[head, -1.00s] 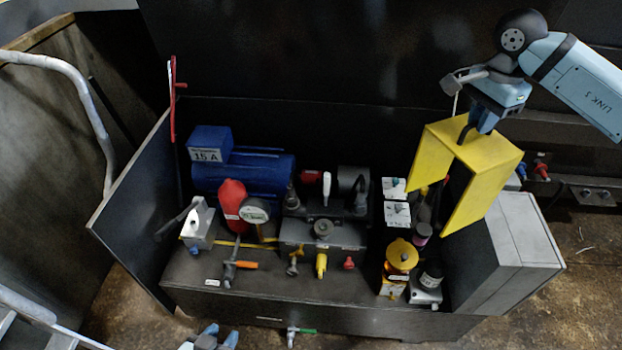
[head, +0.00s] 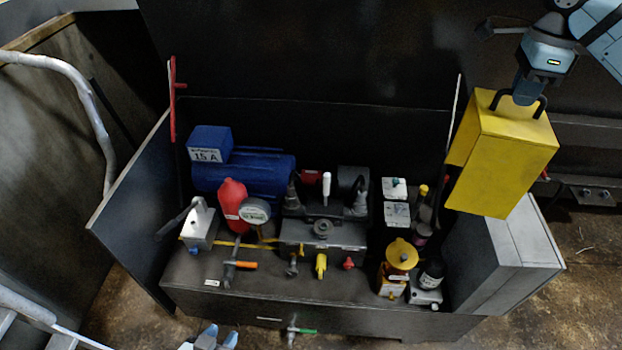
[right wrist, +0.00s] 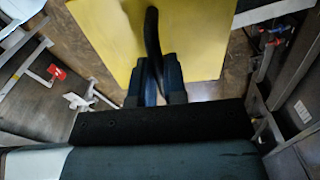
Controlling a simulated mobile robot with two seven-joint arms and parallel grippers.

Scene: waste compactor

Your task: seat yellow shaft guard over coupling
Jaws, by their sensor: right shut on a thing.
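The yellow shaft guard (head: 505,160) hangs upright at the right of the head view, above the right side wall of the cabinet. My right gripper (head: 526,97) is shut on the black handle on its top. In the right wrist view the guard (right wrist: 105,35) lies beyond the fingers (right wrist: 155,80), which close on the handle (right wrist: 152,40). A small red part (head: 311,177), which looks like the coupling, sits between the blue motor (head: 240,178) and a dark block; the guard is well to its right. My left gripper (head: 214,339) is at the bottom edge, empty, its tips apart, partly cut off.
The cabinet (head: 240,310) holds a red bottle (head: 232,198), a gauge (head: 255,211), a valve block (head: 322,236) and an amber-capped filter (head: 401,255). A thin upright rod (head: 454,112) stands left of the guard. A red-handled rod (head: 173,100) stands at the back left.

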